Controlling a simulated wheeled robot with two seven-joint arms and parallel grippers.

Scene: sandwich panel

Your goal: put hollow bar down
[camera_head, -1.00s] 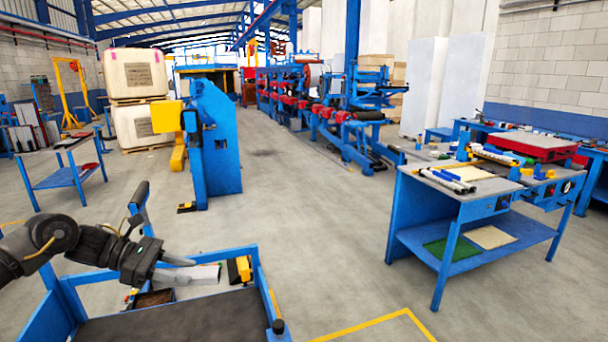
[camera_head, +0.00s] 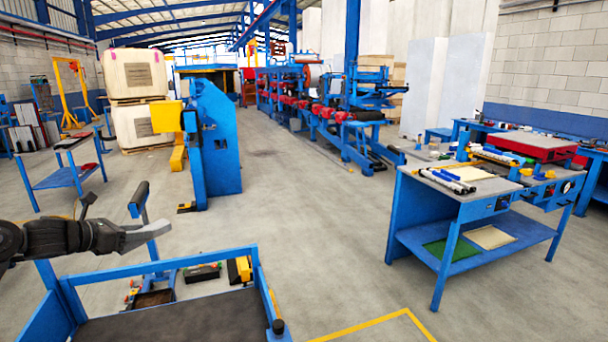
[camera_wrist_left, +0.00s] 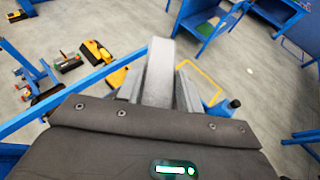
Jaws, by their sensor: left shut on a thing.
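My left gripper (camera_head: 138,238) reaches in from the left in the head view, above the left part of a blue cart. It is shut on a grey hollow bar (camera_wrist_left: 158,75), which sticks out between the two fingers in the left wrist view. In the head view the bar and the fingers are close in colour, and their border is hard to tell. The bar is in the air, clear of the cart. My right gripper is not in view.
The blue cart (camera_head: 160,268) has a dark top and raised rails. Small tools and a dark tray (camera_head: 155,298) lie beyond its rail. A blue workbench (camera_head: 450,205) with tubes stands at the right. Open floor lies between.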

